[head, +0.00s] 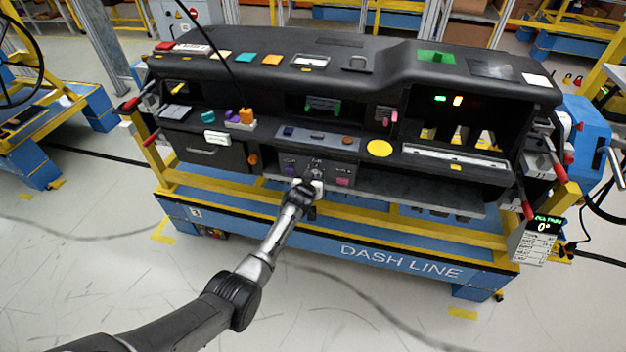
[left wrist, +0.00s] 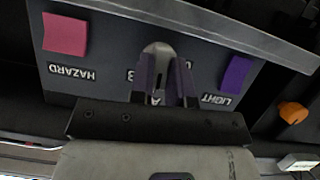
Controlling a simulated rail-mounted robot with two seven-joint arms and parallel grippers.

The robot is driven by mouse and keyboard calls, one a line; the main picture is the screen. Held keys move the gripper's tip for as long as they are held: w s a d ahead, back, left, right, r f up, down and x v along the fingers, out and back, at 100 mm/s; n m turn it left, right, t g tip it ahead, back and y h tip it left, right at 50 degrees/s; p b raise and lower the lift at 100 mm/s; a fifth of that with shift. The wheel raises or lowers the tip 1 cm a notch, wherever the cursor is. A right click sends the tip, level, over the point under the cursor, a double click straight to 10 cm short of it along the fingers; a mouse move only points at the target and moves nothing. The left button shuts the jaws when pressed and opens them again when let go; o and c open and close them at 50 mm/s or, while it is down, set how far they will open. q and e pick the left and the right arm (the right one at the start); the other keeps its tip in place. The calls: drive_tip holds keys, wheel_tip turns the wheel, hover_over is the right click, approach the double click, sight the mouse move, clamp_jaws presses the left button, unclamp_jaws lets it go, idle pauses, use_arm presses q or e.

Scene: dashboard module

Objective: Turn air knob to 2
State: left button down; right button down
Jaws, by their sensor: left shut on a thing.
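The air knob (left wrist: 157,50) is a grey rounded knob on the dark centre panel, between a pink HAZARD button (left wrist: 65,35) and a purple LIGHT button (left wrist: 236,74). The left wrist view shows the panel lettering upside down. My left gripper (left wrist: 165,80) is shut on the knob, with a finger on each side. The fingers and palm hide part of the knob and most of its markings, so I cannot tell its setting. In the head view my left gripper (head: 315,184) reaches the lower middle of the dashboard. My right gripper is not in view.
The black dashboard (head: 360,84) sits on a blue and yellow DASH LINE cart (head: 330,243). A lower shelf (head: 420,195) runs right of the panel. An orange knob (left wrist: 293,112) is beside the LIGHT button. The floor in front is clear.

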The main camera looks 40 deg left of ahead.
use_arm(q)
drive_tip(key=shift+m+y, duration=0.3)
drive_tip(key=shift+m, duration=0.1)
idle(0.3)
drive_tip(key=c, duration=1.1)
unclamp_jaws()
drive_tip(key=p+v, duration=0.4)
drive_tip(key=v, duration=1)
drive_tip(key=shift+w+r+p, duration=0.15)
drive_tip(key=shift+p, duration=0.15)
